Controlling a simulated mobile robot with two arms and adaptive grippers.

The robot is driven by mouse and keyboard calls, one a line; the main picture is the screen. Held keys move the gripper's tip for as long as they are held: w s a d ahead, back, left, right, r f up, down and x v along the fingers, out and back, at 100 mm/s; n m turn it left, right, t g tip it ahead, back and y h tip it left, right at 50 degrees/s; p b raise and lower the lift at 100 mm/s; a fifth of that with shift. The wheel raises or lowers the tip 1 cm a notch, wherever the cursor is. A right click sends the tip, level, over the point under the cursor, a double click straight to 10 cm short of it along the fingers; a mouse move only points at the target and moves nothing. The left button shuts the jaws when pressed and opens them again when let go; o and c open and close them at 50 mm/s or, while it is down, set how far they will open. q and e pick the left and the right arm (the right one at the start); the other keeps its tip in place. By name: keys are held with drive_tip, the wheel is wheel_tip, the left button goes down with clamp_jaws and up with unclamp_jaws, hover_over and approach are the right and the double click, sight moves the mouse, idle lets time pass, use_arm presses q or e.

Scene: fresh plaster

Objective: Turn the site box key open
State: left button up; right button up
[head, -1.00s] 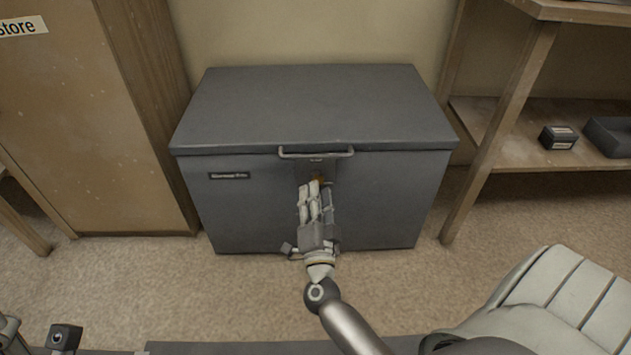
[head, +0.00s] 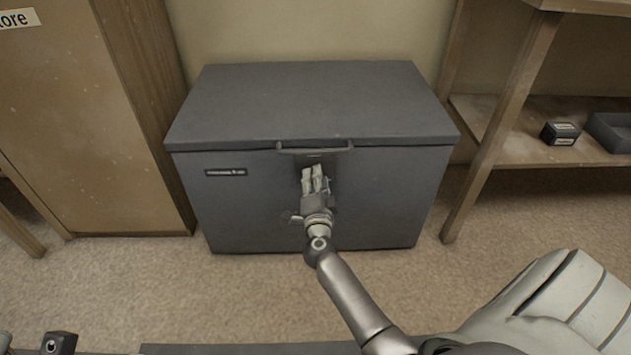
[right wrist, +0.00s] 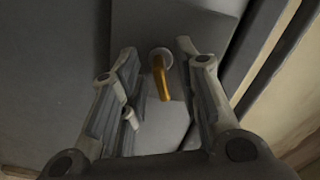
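The dark grey site box (head: 310,105) stands against the wall with its lid shut. Its front bears a handle (head: 314,148) at the lid's edge and a dark lock plate (head: 328,163) below it. My right gripper (head: 314,172) is at the lock plate and hides the key in the head view. In the right wrist view the yellow-orange key (right wrist: 161,77) sits in a round lock and hangs down, slightly tilted. The fingers of my right gripper (right wrist: 157,50) are apart on either side of the key, with gaps to it. My left gripper is not clearly seen.
A wooden cabinet (head: 100,120) stands left of the box. A wooden shelf unit (head: 540,145) on the right holds a small black box (head: 560,134) and a grey tray (head: 612,132). The floor (head: 230,295) in front is clear.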

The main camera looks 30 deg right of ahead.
drive_tip(key=shift+w+d, duration=0.25)
drive_tip(key=shift+w, duration=0.15)
drive_tip(key=shift+c, duration=0.2)
clamp_jaws()
drive_tip(key=shift+m, duration=0.3)
drive_tip(key=m, duration=0.8)
drive_tip(key=shift+f+m+b, duration=0.15)
drive_tip(key=shift+m+b, duration=0.15)
drive_tip(key=shift+m, duration=0.9)
